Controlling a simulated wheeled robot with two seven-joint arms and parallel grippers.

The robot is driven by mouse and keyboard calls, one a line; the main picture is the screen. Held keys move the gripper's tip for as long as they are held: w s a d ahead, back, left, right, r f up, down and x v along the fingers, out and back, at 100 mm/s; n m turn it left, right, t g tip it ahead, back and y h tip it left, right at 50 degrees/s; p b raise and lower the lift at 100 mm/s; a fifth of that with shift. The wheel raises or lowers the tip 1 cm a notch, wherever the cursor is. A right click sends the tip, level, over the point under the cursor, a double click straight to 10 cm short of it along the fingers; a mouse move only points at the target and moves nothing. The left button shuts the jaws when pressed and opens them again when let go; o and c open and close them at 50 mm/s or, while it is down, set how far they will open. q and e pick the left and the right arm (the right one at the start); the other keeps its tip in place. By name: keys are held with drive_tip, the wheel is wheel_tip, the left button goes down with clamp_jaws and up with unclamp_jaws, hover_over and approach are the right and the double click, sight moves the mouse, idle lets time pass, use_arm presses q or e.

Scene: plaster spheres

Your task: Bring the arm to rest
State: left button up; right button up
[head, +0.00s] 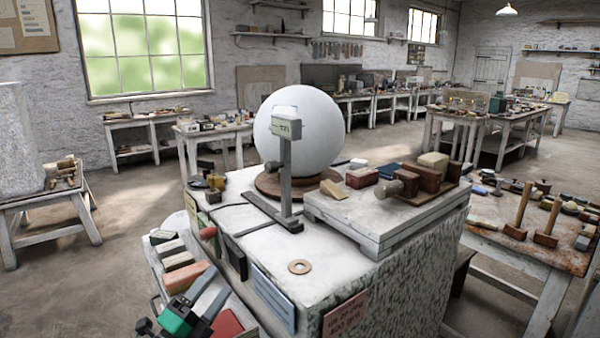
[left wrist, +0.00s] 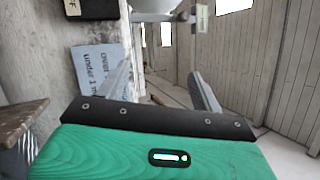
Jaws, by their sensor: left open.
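My left gripper (head: 214,282) is low at the front left of the head view, beside the near left side of the stone workbench (head: 345,285). Its green body shows at the bottom edge. In the left wrist view its two grey fingers (left wrist: 160,78) stand apart with nothing between them. A large white plaster sphere (head: 325,135) sits on a round wooden base (head: 268,187) on the bench, well beyond the gripper. My right gripper is not in view.
A grey post (head: 286,175) with a small display stands before the sphere. A low platform (head: 340,212) carries wooden blocks. Blocks lie on a lower shelf (head: 160,240) near the gripper. A blue-grey card (left wrist: 97,68) hangs on the bench side. A mallet table (head: 500,240) stands right.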

use_arm(q)
drive_tip(key=s+a+f+n+g+y, duration=0.3)
drive_tip(key=s+a+f+n+y, duration=0.15)
drive_tip(key=f+n+y, duration=0.4)
drive_tip(key=s+a+f+n+g+y, duration=0.2)
drive_tip(key=s+a+f+n+y, duration=0.3)
drive_tip(key=f+n, duration=0.55)
drive_tip(key=s+d+f+n+g, duration=0.1)
drive_tip(key=s+f+n+g, duration=0.2)
drive_tip(key=s, duration=0.4)
drive_tip(key=s+d+f+g+h, duration=0.1)
drive_tip(key=s+f+g, duration=0.3)
drive_tip(key=s, duration=0.3)
drive_tip(key=s+d+f+n+g, duration=0.1)
drive_tip(key=s+f+n+g, duration=0.2)
drive_tip(key=s, duration=0.4)
wheel_tip(320, 180, down, 30)
drive_tip(key=m+g, duration=0.2)
drive_tip(key=s+a+f+g, duration=0.1)
drive_tip(key=s+a+f, duration=0.2)
drive_tip(key=s+f, duration=1.6)
drive_tip(key=shift+s+f+p, duration=0.35)
drive_tip(key=shift+s+f, duration=0.05)
drive_tip(key=shift+f, duration=0.1)
